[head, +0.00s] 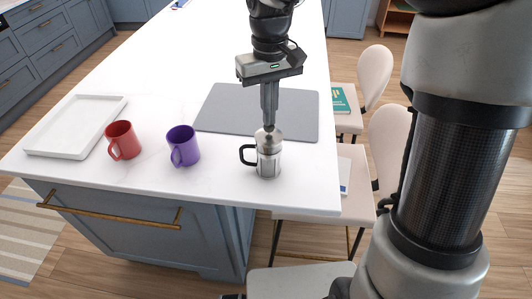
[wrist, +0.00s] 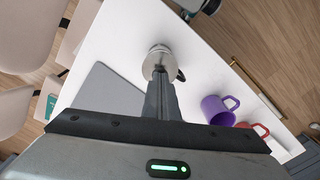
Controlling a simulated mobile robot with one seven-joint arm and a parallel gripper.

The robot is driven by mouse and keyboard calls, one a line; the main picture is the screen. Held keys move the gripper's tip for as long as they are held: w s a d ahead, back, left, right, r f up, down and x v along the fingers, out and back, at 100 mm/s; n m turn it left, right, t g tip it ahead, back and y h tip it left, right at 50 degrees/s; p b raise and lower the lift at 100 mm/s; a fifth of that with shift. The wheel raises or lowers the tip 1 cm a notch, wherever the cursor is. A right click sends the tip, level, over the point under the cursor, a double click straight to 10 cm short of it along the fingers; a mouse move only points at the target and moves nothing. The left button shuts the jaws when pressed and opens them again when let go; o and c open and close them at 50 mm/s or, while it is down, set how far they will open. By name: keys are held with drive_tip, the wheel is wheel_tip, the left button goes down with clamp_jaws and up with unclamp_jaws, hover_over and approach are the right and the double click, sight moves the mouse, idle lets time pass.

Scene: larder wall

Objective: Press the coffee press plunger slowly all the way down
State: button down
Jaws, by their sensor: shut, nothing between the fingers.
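The coffee press (head: 268,160) stands upright on the white counter near its front right corner, a silver and glass body with a black handle to the left. Its metal lid (head: 268,137) shows on top. My gripper (head: 268,124) is shut and empty, pointing down right over the lid. The fingertips overlap the plunger's place, so the knob is hidden and I cannot tell whether they touch it. In the wrist view the press (wrist: 157,58) shows just beyond the fingertips (wrist: 160,76), with its handle to the right.
A purple mug (head: 183,146) and a red mug (head: 123,140) stand left of the press. A white tray (head: 77,126) lies farther left. A grey mat (head: 225,112) lies behind the press. Chairs (head: 388,150) line the right side. The counter's front edge is close.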

drive_tip(key=shift+f, duration=0.3)
drive_tip(key=shift+r, duration=0.2)
wheel_tip(320, 180, up, 7)
drive_tip(key=p, duration=0.5)
drive_tip(key=shift+f+p, duration=0.1)
drive_tip(key=shift+p, duration=0.3)
drive_tip(key=s+d+r+m+t, duration=0.2)
drive_tip(key=s+d+r, duration=0.2)
drive_tip(key=s, duration=0.5)
drive_tip(key=s+d+r+m+t+p, duration=0.1)
drive_tip(key=s+d+r+t, duration=0.2)
drive_tip(key=s, duration=0.7)
drive_tip(key=shift+d+r+m+t, duration=0.3)
drive_tip(key=shift+d+r+m, duration=0.15)
drive_tip(key=shift+d, duration=0.7)
